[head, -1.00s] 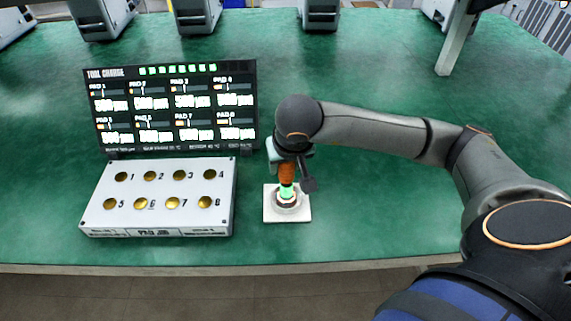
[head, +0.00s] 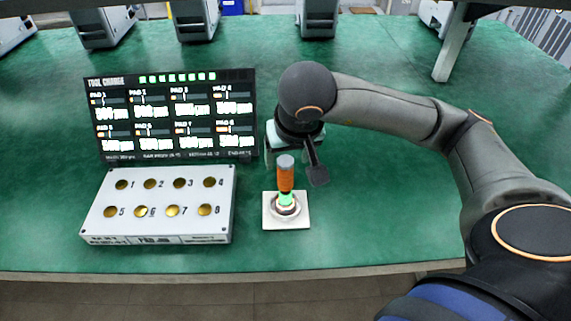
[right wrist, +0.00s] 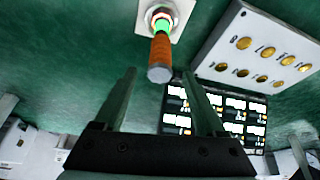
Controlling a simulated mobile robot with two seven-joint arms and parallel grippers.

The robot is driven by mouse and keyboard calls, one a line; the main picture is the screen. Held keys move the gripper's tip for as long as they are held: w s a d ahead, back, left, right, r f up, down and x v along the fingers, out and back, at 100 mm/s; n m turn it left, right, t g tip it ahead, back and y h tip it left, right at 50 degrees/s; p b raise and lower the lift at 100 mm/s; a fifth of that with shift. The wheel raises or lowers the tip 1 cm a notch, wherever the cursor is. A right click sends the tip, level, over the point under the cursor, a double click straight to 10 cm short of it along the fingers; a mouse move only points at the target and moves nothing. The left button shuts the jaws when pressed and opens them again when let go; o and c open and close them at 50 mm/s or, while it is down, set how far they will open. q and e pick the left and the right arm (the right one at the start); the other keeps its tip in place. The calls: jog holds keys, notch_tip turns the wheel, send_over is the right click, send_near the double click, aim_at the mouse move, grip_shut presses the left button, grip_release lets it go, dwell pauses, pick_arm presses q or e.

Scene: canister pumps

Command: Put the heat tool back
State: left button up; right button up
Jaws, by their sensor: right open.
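The heat tool (head: 286,176), with an orange grip, a grey end cap and a green band low down, stands upright in a round holder on a white square base (head: 271,220). In the right wrist view the heat tool (right wrist: 160,58) points its grey end toward the camera, its green band at the holder on the white base (right wrist: 148,28). My right gripper (head: 288,150) is just behind and above the tool in the head view. Its two fingers (right wrist: 162,95) are spread wide in the wrist view, with nothing gripped between them. My left gripper is not in view.
A grey box with numbered gold pads (head: 158,190) stands left of the holder. Behind it is a black display screen (head: 172,112) with PAD readouts. Several grey machines line the table's far edge. The green table (head: 370,200) is clear right of the holder.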

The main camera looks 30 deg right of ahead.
jog(key=shift+v, duration=1.6)
